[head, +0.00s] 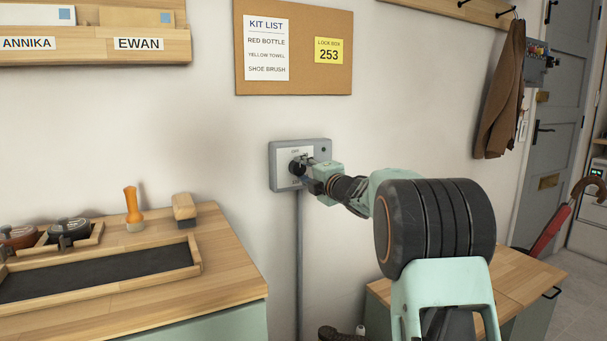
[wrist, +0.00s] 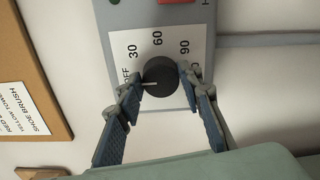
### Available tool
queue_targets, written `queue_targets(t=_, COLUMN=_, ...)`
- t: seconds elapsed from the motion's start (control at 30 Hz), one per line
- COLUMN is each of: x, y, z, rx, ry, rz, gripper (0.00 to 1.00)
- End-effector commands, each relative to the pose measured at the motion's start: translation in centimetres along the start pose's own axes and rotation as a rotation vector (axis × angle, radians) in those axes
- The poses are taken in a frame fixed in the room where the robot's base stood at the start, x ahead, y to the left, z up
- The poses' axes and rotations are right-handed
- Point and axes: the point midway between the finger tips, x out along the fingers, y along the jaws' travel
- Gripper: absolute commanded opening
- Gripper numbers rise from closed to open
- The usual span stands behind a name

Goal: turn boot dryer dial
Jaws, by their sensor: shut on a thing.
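The boot dryer control box (head: 283,150) is grey with a white face and hangs on the wall in the head view. Its round black dial (wrist: 160,73) is close in the wrist view, and it also shows in the head view (head: 297,166). A white pointer line on the dial points left, toward the partly covered OFF mark. The marks 30, 60 and 90 run around it, and a further mark is hidden behind the right finger. My gripper (wrist: 160,82) is shut on the dial, with one fingertip at each side. It reaches the box from the right (head: 311,175).
A wooden counter (head: 225,262) with a tray and brushes is at lower left, and a bench (head: 520,270) at lower right.

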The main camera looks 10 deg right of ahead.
Motion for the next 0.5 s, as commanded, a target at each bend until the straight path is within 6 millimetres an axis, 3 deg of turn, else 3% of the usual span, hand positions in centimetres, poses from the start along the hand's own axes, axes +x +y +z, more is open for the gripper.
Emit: queue_targets(t=0.5, x=-0.02, y=-0.04, z=0.02, rx=-0.059, ry=0.000, rz=-0.001, gripper=0.10)
